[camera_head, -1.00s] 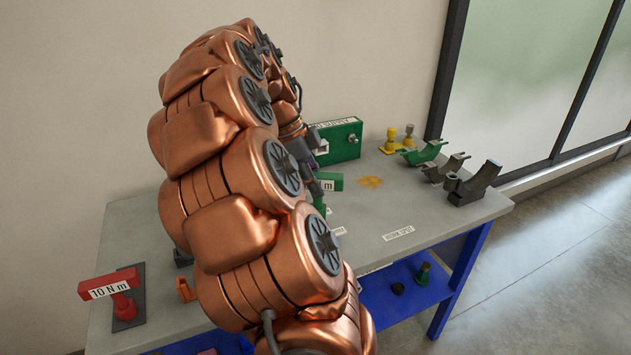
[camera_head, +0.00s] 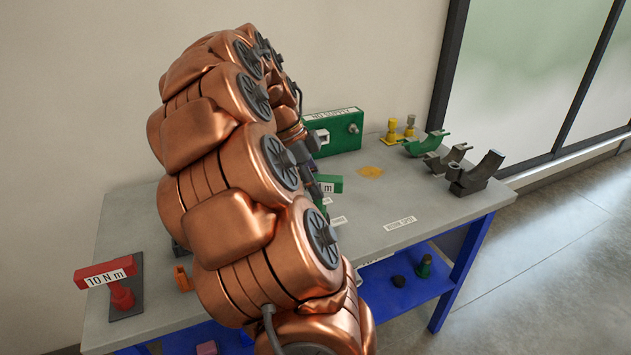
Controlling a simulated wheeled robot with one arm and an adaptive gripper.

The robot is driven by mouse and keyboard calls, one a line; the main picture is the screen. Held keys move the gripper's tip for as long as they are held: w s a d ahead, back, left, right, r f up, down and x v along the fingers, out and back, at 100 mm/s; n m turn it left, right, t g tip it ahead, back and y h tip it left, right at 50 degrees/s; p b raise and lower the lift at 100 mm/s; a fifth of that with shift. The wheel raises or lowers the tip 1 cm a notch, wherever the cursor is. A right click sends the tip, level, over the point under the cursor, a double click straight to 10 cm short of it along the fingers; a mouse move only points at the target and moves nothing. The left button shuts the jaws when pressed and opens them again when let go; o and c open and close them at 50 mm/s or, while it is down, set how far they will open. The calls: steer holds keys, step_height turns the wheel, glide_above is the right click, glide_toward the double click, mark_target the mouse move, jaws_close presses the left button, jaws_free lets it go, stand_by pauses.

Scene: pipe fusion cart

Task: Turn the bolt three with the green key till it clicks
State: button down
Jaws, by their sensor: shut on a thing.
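The green key (camera_head: 329,183), with a white label ending in "m", shows just right of my arm, over the table. My gripper (camera_head: 311,183) is mostly hidden behind my copper arm; only dark parts show beside the key, and it is shut on the key. The lower end of the key is hard to make out. Bolt three cannot be made out, so I cannot tell whether the key is seated on it.
A green box (camera_head: 346,133) labelled "NO SUPPLY" stands at the back of the grey table (camera_head: 440,205). Yellow fittings (camera_head: 392,131), a green saddle (camera_head: 427,144) and dark saddles stand at right. A red key (camera_head: 106,273) marked "10 N m" stands front left. A blue shelf lies below.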

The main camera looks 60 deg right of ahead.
steer(key=shift+f+b, duration=0.6)
steer(key=shift+f, duration=0.6)
steer(key=shift+f, duration=0.25)
steer(key=shift+m+y, duration=0.5)
steer(key=shift+m, duration=1)
steer(key=shift+g, duration=0.3)
steer(key=shift+d+m+y, duration=0.15)
steer(key=shift+m+y, duration=0.25)
steer(key=shift+m, duration=1.1)
steer(key=shift+y, duration=0.3)
